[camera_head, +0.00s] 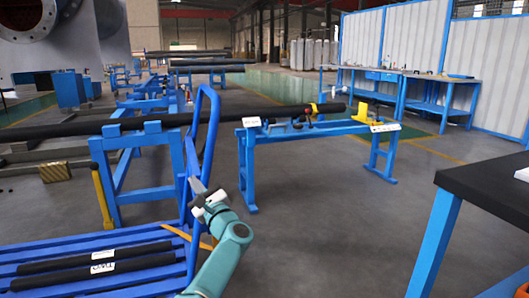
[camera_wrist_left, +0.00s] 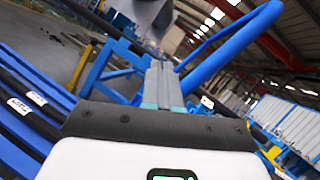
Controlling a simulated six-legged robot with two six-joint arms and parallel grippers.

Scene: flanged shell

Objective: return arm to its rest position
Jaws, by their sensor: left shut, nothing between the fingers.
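My left arm (camera_head: 222,240), teal with a white wrist, comes up from the bottom of the head view. Its gripper (camera_head: 196,186) is in front of the blue tubular handle of a cart (camera_head: 208,130). In the left wrist view the two grey fingers (camera_wrist_left: 163,84) lie together, shut, with nothing between them. The blue handle (camera_wrist_left: 235,38) passes close beside them there; I cannot tell whether they touch. My right gripper is in neither view.
Black bars (camera_head: 95,265) with white labels lie on the blue slatted cart (camera_head: 30,241). A long black pipe (camera_head: 225,115) rests on blue stands (camera_head: 250,170). A black-topped table (camera_head: 490,180) stands at the right. The floor between (camera_head: 330,225) is clear.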

